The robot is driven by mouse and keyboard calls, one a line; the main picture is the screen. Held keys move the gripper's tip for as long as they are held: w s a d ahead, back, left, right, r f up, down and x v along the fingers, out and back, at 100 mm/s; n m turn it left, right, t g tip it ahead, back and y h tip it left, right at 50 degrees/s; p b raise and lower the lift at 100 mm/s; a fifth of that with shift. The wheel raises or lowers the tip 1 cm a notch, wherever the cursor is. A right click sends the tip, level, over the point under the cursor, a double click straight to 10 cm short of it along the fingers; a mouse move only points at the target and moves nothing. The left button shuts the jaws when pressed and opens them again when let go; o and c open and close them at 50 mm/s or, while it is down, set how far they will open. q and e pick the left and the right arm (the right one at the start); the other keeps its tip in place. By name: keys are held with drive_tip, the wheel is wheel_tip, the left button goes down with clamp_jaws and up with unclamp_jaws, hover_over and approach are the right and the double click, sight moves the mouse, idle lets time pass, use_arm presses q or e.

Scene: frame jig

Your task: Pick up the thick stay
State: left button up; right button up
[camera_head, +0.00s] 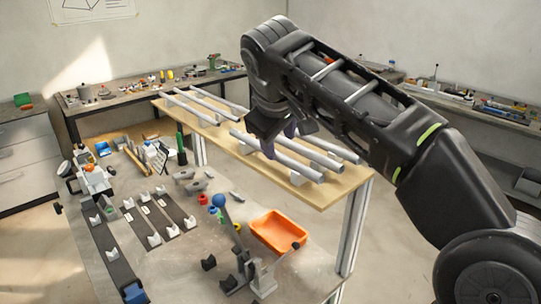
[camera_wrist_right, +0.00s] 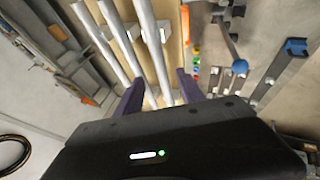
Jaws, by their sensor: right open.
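Several grey metal rods lie along a raised wooden shelf, in two groups. The right group has three: a near rod (camera_head: 302,168), a middle rod (camera_head: 322,158) and a far rod (camera_head: 345,153). In the right wrist view the right-hand rod (camera_wrist_right: 154,48) looks the thickest, but widths are hard to compare, so I cannot say surely which is the thick stay. My right gripper (camera_head: 279,140) is open above the left part of this group. In the right wrist view its purple fingers (camera_wrist_right: 160,82) point towards the rods, with the right-hand rod between them. My left gripper is not in view.
The wooden shelf (camera_head: 335,193) stands over a grey workbench. On the bench are an orange tray (camera_head: 280,232), a blue ball on a post (camera_head: 219,200), and rails with white cradles (camera_head: 153,238). Benches with small items line the walls.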

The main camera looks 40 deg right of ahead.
sight(280, 156)
drive_tip(key=shift+x, duration=2.65)
drive_tip(key=shift+s+a+f, duration=0.1)
drive_tip(key=shift+s, duration=0.05)
clamp_jaws()
